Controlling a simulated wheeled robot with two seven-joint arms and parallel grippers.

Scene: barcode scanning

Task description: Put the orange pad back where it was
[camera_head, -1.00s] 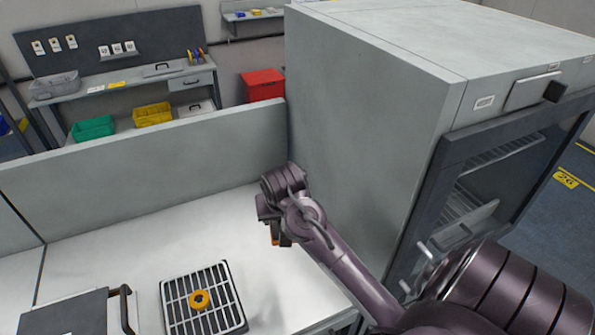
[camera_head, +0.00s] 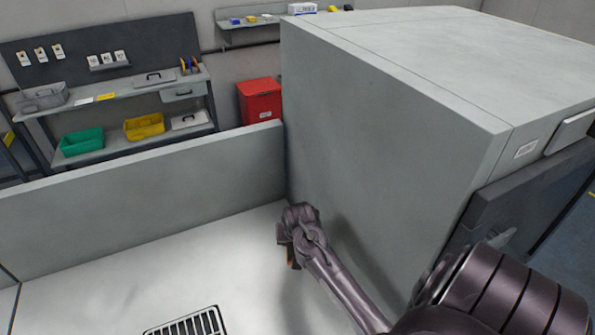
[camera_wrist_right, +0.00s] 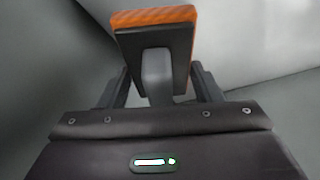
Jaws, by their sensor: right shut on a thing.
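The orange pad (camera_wrist_right: 153,17) shows in the right wrist view as an orange layer on a dark block with a grey stem or handle (camera_wrist_right: 157,75). My right gripper (camera_wrist_right: 160,88) is shut on that grey stem, with a dark finger on each side. In the head view my right gripper (camera_head: 288,248) is above the white worktop, close to the side of the grey cabinet. Only a small orange-brown bit of the pad (camera_head: 291,258) shows there, mostly hidden by the gripper. My left gripper is not in view.
The tall grey cabinet (camera_head: 370,130) stands right beside my right arm. A low partition (camera_head: 140,210) borders the worktop (camera_head: 130,275) at the back. A slatted grate (camera_head: 190,324) lies at the bottom edge. The worktop between is clear.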

